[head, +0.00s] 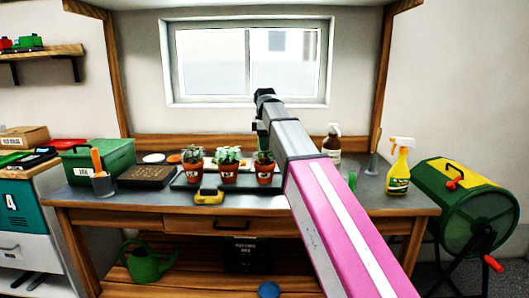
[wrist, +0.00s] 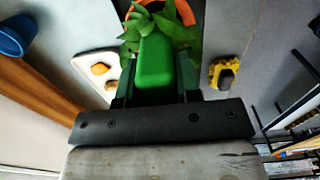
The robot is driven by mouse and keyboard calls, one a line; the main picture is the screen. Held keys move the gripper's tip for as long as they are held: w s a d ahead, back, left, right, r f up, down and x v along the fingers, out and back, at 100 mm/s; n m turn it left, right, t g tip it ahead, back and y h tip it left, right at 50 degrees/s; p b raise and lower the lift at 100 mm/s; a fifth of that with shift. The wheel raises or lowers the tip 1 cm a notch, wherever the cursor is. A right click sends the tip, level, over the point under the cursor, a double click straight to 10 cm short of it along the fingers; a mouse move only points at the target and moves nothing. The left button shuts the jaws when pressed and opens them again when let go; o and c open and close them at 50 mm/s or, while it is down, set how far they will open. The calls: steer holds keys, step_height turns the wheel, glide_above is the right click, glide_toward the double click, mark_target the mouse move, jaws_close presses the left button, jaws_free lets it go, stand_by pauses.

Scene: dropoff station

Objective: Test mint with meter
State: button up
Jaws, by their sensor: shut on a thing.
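Three small potted plants stand in a row on a dark tray (head: 178,182) on the bench: a left one (head: 193,160), a middle one (head: 228,163) and a right one (head: 264,172). Their white labels are too small to read, so I cannot tell which is mint. My gripper (wrist: 154,82) is shut on a green meter (wrist: 154,62), held between its two fingers. In the wrist view, the meter is over a plant's green leaves (wrist: 188,32) and orange pot rim (wrist: 185,10). The meter's tip is hidden, so I cannot tell whether it touches the soil.
A yellow and black object (head: 208,196) lies in front of the tray. A green box (head: 98,160) and a cup of tools (head: 102,185) stand at left. A yellow spray bottle (head: 398,170) and a brown bottle (head: 332,145) stand at right. A green tumbler (head: 465,205) is beside the bench.

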stand_by(0.6)
steer(key=o, duration=1)
steer(key=shift+r, duration=0.15)
